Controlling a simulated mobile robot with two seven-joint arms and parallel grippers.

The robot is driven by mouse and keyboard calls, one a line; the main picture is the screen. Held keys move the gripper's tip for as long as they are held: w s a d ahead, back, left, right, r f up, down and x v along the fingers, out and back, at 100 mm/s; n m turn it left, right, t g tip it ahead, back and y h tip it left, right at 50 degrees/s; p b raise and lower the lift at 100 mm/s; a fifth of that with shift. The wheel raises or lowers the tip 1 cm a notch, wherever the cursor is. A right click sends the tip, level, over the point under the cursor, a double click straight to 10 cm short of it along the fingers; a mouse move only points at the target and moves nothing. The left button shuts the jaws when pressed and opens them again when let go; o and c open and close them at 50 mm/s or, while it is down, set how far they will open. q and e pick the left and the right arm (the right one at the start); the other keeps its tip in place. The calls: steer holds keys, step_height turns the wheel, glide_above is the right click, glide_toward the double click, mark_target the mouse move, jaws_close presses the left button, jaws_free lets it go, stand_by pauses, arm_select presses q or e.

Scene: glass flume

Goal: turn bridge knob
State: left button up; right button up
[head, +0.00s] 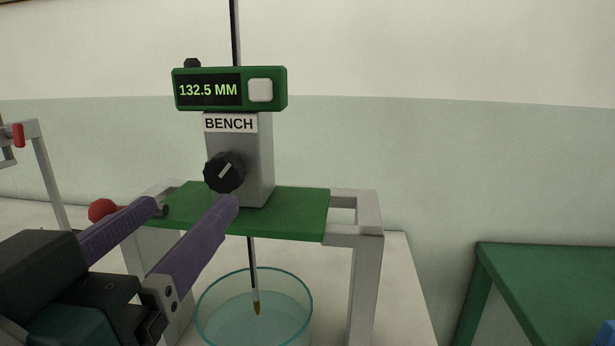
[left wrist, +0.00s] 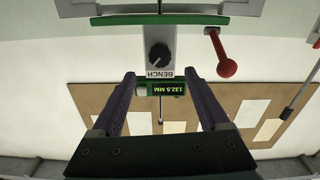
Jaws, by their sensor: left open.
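The black bridge knob (head: 224,172), with a pale pointer line tilted up to the right, sits on the front of the grey post labelled BENCH (head: 262,160). The green display (head: 281,88) on top reads 132.5 MM. My left gripper (head: 198,205) is open and empty, its purple fingers pointing toward the post, one fingertip just below the knob in the picture. In the left wrist view, which is upside down, the knob (left wrist: 160,56) lies beyond and between the fingertips (left wrist: 160,80), apart from them. My right gripper is not in view.
The post stands on a green bridge plate (head: 290,212) on grey legs. A thin rod runs down into a glass vessel (head: 308,300) of liquid below. A red ball handle (head: 102,210) is at the left. A green table (head: 560,275) stands at right.

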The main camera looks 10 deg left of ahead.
mark_target(220, 176)
arm_select(q)
steer(key=w+p, duration=0.1)
steer(key=w, duration=0.6)
steer(key=shift+w+d, duration=0.15)
steer(key=shift+w, duration=0.2)
jaws_close()
